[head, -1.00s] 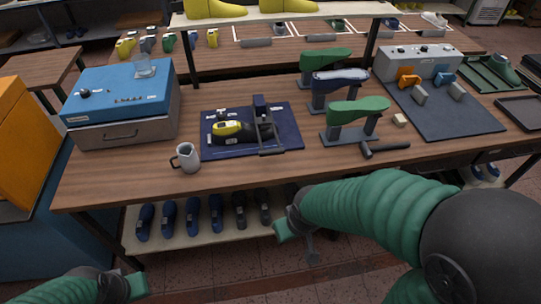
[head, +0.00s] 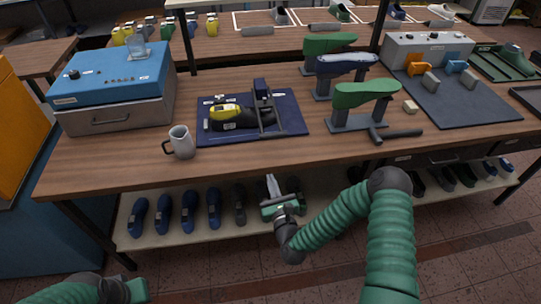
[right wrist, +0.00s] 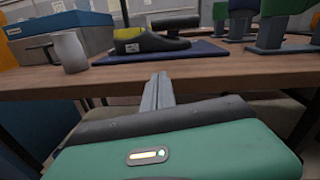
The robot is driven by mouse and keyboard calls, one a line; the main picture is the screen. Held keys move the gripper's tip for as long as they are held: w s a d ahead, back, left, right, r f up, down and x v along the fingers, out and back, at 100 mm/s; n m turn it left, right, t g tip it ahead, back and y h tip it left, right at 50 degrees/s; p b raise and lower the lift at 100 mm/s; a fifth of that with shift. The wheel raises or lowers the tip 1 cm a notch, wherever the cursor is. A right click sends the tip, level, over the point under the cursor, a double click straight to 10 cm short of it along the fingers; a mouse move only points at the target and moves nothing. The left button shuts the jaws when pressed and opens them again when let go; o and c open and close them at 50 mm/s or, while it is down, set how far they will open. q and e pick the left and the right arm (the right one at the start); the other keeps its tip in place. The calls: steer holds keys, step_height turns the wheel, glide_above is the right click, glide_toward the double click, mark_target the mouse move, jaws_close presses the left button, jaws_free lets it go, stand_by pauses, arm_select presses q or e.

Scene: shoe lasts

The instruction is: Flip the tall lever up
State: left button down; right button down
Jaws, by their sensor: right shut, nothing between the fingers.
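A navy board (head: 296,127) lies on the wooden table and carries a yellow-and-black shoe last (head: 232,113). My right gripper (head: 269,183) is shut and empty, in front of the table edge and below the board, fingers pointing towards the table. Its fingers (right wrist: 157,92) also show in the right wrist view. My left gripper (head: 138,290) is at the bottom left, its fingers unclear.
A grey mug (head: 181,142) stands left of the board, near a blue-topped box (head: 115,80). Green and blue lasts on stands (head: 362,96) and a dark T-handled tool (head: 395,135) are to the right. The table's front edge lies between my right gripper and the board.

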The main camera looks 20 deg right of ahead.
mark_target(270, 163)
steer(key=shift+s+d+r+m+h, duration=0.15)
steer(key=shift+d+m+h, duration=0.2)
steer(key=shift+m, duration=0.25)
steer(key=shift+s+d+f+m+h, duration=0.1)
steer(key=shift+d+m+h, duration=0.2)
steer(key=shift+m, duration=0.3)
steer(key=p+x, duration=0.1)
steer(key=x, duration=0.9)
steer(key=shift+w+r, duration=0.2)
step_height(270, 163, up, 3)
steer(key=shift+w+f+p, duration=0.1)
steer(key=shift+w+p, duration=0.1)
steer(key=shift+p, duration=0.35)
steer(key=shift+r, duration=0.55)
steer(key=shift+f, duration=0.1)
steer(key=shift+d, duration=0.1)
